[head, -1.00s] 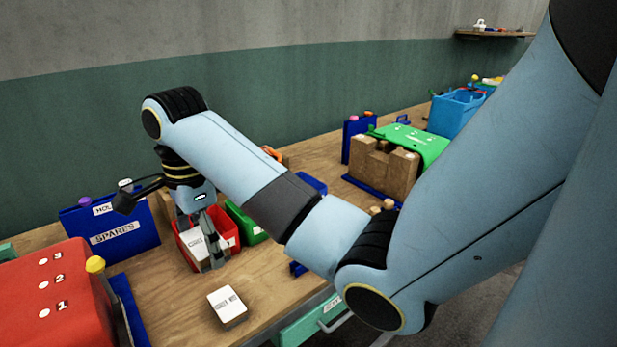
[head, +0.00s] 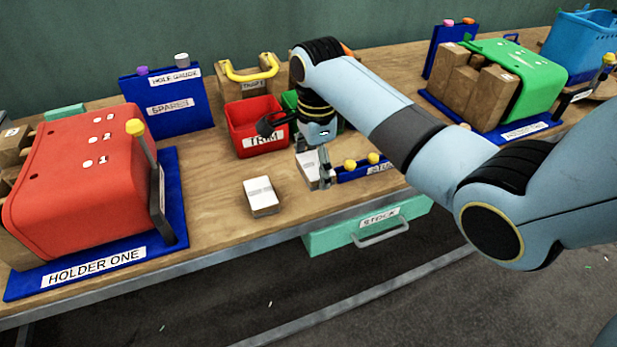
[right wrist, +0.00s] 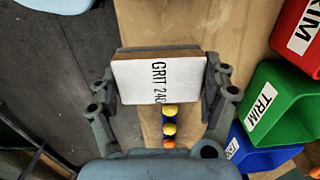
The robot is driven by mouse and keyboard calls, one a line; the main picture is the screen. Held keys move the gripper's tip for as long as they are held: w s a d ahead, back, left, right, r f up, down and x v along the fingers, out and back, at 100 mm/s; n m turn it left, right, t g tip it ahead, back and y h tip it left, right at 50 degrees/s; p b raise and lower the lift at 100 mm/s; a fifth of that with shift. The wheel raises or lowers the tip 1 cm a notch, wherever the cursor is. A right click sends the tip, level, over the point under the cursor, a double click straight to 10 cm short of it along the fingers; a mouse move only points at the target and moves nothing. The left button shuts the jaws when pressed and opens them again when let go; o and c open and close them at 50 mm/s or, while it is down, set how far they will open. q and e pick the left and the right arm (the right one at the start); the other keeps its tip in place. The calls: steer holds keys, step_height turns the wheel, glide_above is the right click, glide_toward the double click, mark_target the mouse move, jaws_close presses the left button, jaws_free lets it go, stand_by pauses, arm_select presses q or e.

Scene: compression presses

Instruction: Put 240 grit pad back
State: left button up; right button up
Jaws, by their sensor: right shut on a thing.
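My right gripper (head: 313,168) is shut on a white-faced pad (head: 308,168) and holds it over the bench, in front of the bins. In the right wrist view the gripper (right wrist: 159,85) grips the pad (right wrist: 140,82) by its two sides. A second white block with a label too small to read (head: 261,193) lies on the bench to the left. A blue rack with yellow knobs (head: 350,174) stands just right of the held pad, partly hidden. My left gripper is not in view.
A red TRIM bin (head: 249,114) and a green bin (head: 290,101) stand behind the gripper. Red HOLDER ONE (head: 75,175) is at left, a green press (head: 520,75) at right. A teal STOCK drawer (head: 330,238) is under the bench edge. Bench between holder and loose block is clear.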

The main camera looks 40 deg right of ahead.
mark_target(308, 160)
steer(key=shift+w+a+f, duration=0.1)
steer(key=shift+w+f, duration=0.2)
steer(key=shift+w, duration=0.2)
steer(key=shift+w+a+f, duration=0.1)
steer(key=shift+w+f, duration=0.15)
steer(key=shift+w, duration=0.2)
steer(key=shift+w+f, duration=0.15)
steer(key=shift+f, duration=0.1)
step_height(308, 160, down, 4)
steer(key=shift+r, duration=0.15)
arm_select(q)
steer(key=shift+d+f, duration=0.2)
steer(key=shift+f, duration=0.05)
arm_select(e)
steer(key=o, duration=1)
steer(key=shift+o, duration=0.2)
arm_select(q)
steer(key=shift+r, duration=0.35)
arm_select(e)
steer(key=r, duration=1.2)
steer(key=shift+s, duration=0.2)
